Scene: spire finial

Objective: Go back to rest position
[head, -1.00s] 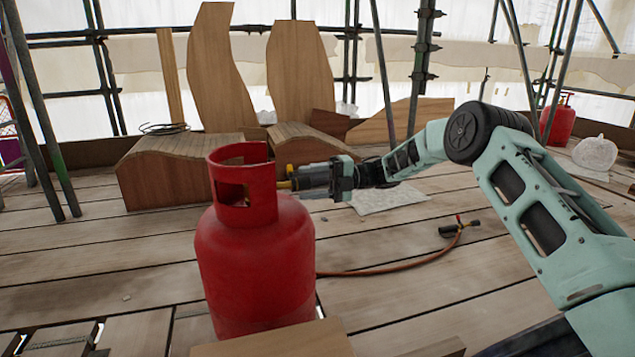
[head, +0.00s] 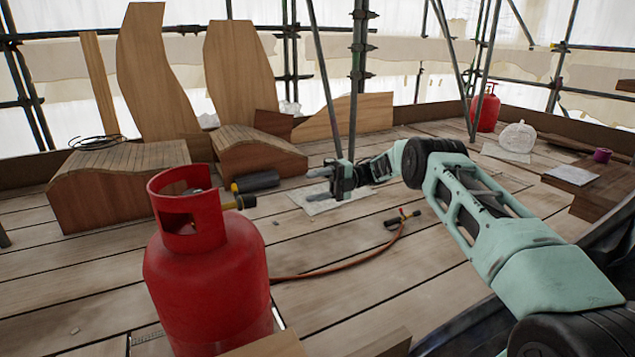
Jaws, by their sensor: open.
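My gripper (head: 318,183) is open and empty in the head view. It is held above the plank floor, to the right of the red gas cylinder (head: 208,285), with its fingers pointing left. A dark cylindrical tool with a yellow part (head: 256,182) shows between the cylinder's collar and my fingertips, with a gap to the fingers. Whether this tool touches the cylinder's collar or valve cannot be told.
A torch with a hose (head: 402,218) lies on the planks below my arm. Curved wooden pieces (head: 110,185) stand behind the cylinder. Scaffold poles (head: 358,80) rise at the back. A second red cylinder (head: 486,110) and a white pumpkin-like object (head: 518,137) are at back right.

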